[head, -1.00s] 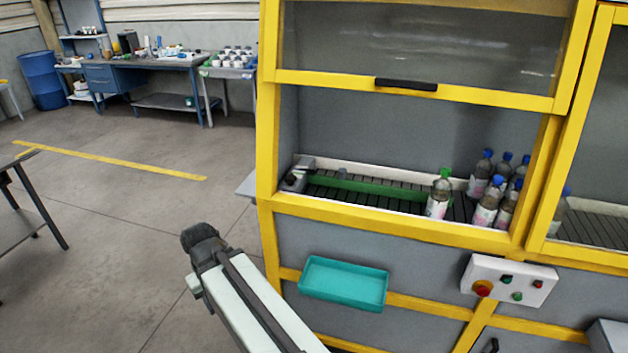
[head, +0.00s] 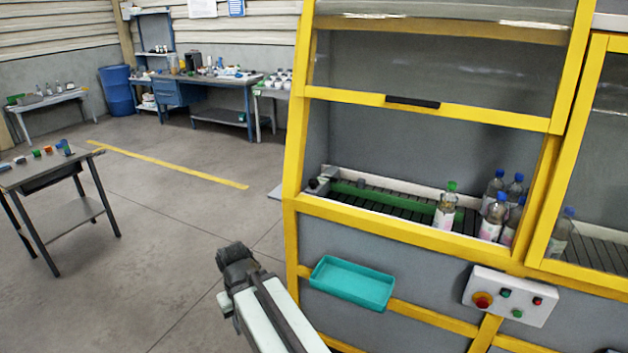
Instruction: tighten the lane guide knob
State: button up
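The green lane guide (head: 385,197) runs along the dark slatted conveyor inside the yellow-framed machine. At its left end is a grey bracket with a small dark knob (head: 314,184); how tight it is cannot be seen. One green-capped bottle (head: 446,206) stands at the guide's right end. My arm reaches up from the bottom edge, outside and in front of the machine, left of the teal tray. Its dark end joint shows, but no gripper fingers can be made out. The arm is well apart from the knob.
A yellow frame bar edges the opening below the conveyor, and a raised clear guard (head: 430,60) with a black handle hangs above. A teal tray (head: 352,284) and control box (head: 509,296) stick out in front. Several blue-capped bottles (head: 494,214) stand right.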

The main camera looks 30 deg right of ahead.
aim_at(313, 183)
jog(key=u, duration=0.05)
jog(key=i, duration=0.9)
jog(key=z, duration=0.05)
